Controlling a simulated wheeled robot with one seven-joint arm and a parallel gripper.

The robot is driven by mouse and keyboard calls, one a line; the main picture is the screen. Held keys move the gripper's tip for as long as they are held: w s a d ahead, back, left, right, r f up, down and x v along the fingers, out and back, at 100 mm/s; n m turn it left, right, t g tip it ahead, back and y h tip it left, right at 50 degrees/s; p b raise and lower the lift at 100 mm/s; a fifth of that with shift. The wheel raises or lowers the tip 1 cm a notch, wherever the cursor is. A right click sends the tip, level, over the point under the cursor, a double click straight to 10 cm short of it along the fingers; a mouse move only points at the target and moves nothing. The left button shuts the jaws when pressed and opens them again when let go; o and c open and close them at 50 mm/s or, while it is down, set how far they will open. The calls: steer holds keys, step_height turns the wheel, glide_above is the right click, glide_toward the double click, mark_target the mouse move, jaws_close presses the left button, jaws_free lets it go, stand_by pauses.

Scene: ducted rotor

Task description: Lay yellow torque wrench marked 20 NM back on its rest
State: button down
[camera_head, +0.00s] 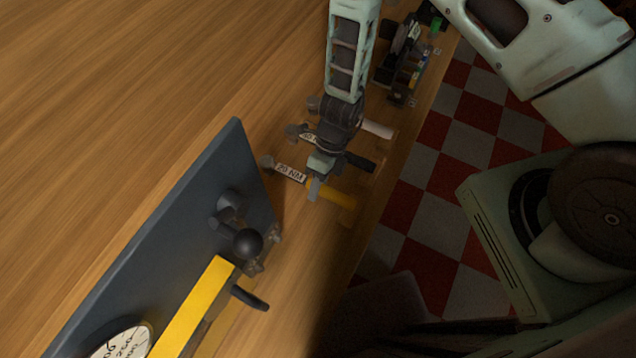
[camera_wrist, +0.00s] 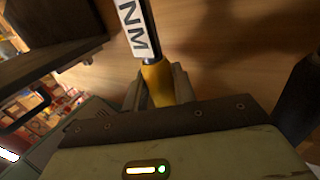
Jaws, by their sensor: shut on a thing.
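The yellow torque wrench (camera_head: 333,194) lies across the lower end of my gripper (camera_head: 314,187) in the head view. Its white label (camera_head: 290,173) ends in NM and points left, with the yellow handle to the right. In the wrist view, the fingers of my gripper (camera_wrist: 160,88) are shut on the yellow handle (camera_wrist: 157,80), just behind the NM label (camera_wrist: 132,28). A wooden rest (camera_head: 374,182) shows at the handle side, partly hidden. I cannot tell whether the wrench touches it or hangs above it.
A dark plate (camera_head: 150,240) with a black knob (camera_head: 247,242), yellow bar (camera_head: 195,305) and dial (camera_head: 122,343) stands lower left. Small tools (camera_head: 405,65) lie behind. The wooden table's upper left is clear.

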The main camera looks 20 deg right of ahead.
steer(key=shift+f, duration=0.1)
stand_by(0.3)
steer(key=shift+f+b, duration=0.3)
steer(key=c, duration=1.1)
jaws_free()
steer(key=shift+o, duration=0.2)
steer(key=b+v, duration=0.3)
steer(key=v, duration=1.4)
steer(key=shift+r, duration=0.15)
